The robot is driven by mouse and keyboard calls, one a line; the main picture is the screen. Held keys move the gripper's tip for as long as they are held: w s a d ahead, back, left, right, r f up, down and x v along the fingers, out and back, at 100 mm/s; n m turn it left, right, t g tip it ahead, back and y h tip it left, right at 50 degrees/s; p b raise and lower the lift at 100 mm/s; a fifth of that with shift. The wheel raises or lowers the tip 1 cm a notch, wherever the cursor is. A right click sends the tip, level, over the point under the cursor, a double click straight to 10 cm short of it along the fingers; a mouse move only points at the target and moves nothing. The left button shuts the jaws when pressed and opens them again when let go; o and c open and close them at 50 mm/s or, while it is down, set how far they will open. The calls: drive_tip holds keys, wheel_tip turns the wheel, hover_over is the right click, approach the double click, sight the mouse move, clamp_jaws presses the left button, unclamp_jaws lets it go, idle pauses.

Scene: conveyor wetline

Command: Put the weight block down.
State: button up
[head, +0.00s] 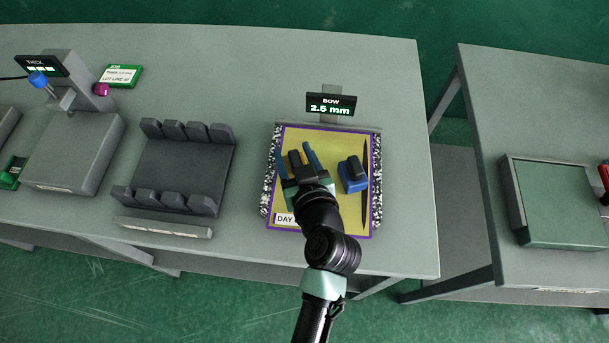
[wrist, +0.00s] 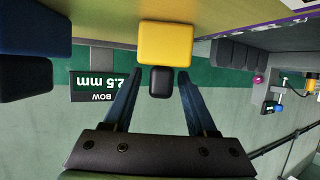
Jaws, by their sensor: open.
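A yellow weight block (wrist: 165,45) with a black knob (wrist: 161,82) shows in the wrist view, where the picture is upside down. It appears to rest on the yellow sheet (head: 327,213). In the head view the block (head: 295,159) is partly hidden by my gripper (head: 296,160). My gripper is open, its two blue fingers on either side of the knob, with gaps between fingers and knob. A second block, blue with a dark grip (head: 353,175), stands on the sheet to the right; it shows at the left edge in the wrist view (wrist: 30,35).
A display reading "BOW 2.5 mm" (head: 331,104) stands behind the sheet. A dark slotted rack (head: 183,165) and a gauge stand (head: 78,150) are to the left. Another table with a green-topped box (head: 562,200) is to the right, across a gap.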

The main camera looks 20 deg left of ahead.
drive_tip(key=b+v, duration=0.2)
drive_tip(key=v, duration=0.8)
drive_tip(key=shift+r, duration=0.1)
drive_tip(key=w+d+r+m+t+h, duration=0.15)
drive_tip(key=w+r+t, duration=0.3)
drive_tip(key=r, duration=0.75)
drive_tip(key=w+d+r+m+t+h, duration=0.1)
drive_tip(key=w+d+r+t+h, duration=0.15)
drive_tip(key=w+r, duration=0.6)
drive_tip(key=s+d+r+m+t+h, duration=0.1)
drive_tip(key=s+r+t, duration=0.2)
drive_tip(key=r, duration=0.7)
drive_tip(key=s+d+r+m+t+h, duration=0.2)
drive_tip(key=s+r+t, duration=0.1)
drive_tip(key=r, duration=0.8)
drive_tip(key=s+d+r+m+t+h, duration=0.1)
drive_tip(key=s+r, duration=0.4)
drive_tip(key=r, duration=0.5)
drive_tip(key=d+m+t, duration=0.1)
drive_tip(key=t, duration=0.1)
drive_tip(key=shift+d+r+t+h, duration=0.2)
drive_tip(key=shift+r+t+h, duration=0.1)
drive_tip(key=shift+t, duration=0.1)
